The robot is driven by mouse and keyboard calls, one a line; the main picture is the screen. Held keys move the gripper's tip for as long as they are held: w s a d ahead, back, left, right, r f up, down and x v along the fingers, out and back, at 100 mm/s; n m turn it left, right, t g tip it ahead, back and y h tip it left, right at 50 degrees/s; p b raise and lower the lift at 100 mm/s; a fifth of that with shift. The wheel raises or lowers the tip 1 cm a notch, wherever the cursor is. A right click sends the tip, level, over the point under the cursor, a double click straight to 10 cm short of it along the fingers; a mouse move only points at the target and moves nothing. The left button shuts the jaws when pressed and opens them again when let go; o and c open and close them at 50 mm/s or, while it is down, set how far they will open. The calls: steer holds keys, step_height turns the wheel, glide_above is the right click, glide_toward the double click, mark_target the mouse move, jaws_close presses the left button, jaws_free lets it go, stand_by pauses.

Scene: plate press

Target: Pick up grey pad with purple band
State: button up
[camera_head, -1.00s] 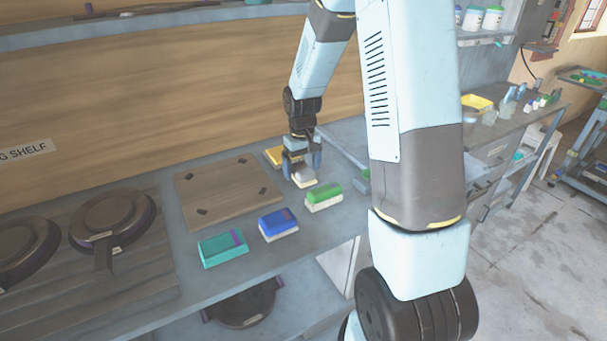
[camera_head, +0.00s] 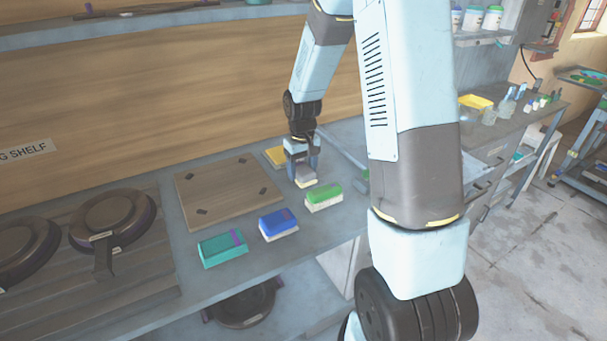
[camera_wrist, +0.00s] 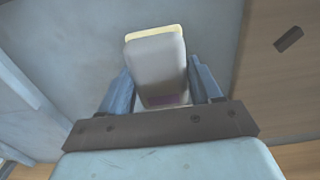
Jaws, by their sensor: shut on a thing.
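The grey pad (camera_wrist: 158,66) is between the two fingers of my gripper (camera_wrist: 164,84) in the wrist view. It has a pale yellowish layer along its far edge and a purple band near the palm, partly hidden. My gripper is shut on it. In the head view the grey pad (camera_head: 305,178) shows below my gripper (camera_head: 303,167), at or just above the bench; I cannot tell whether it touches the surface.
A green pad (camera_head: 323,195), a blue pad (camera_head: 278,223) and a teal pad (camera_head: 222,249) lie in a row in front. A yellow pad (camera_head: 275,156) lies behind. A wooden board (camera_head: 228,191) and round dark plates (camera_head: 112,218) are to the left.

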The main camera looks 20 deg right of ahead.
mark_target(302, 168)
steer(key=shift+r, duration=0.45)
step_height(302, 168, up, 3)
steer(key=shift+f, duration=0.2)
steer(key=s+r, duration=0.9)
steer(key=s, duration=0.5)
steer(key=shift+r, duration=0.25)
steer(key=o, duration=0.5)
steer(key=c, duration=0.3)
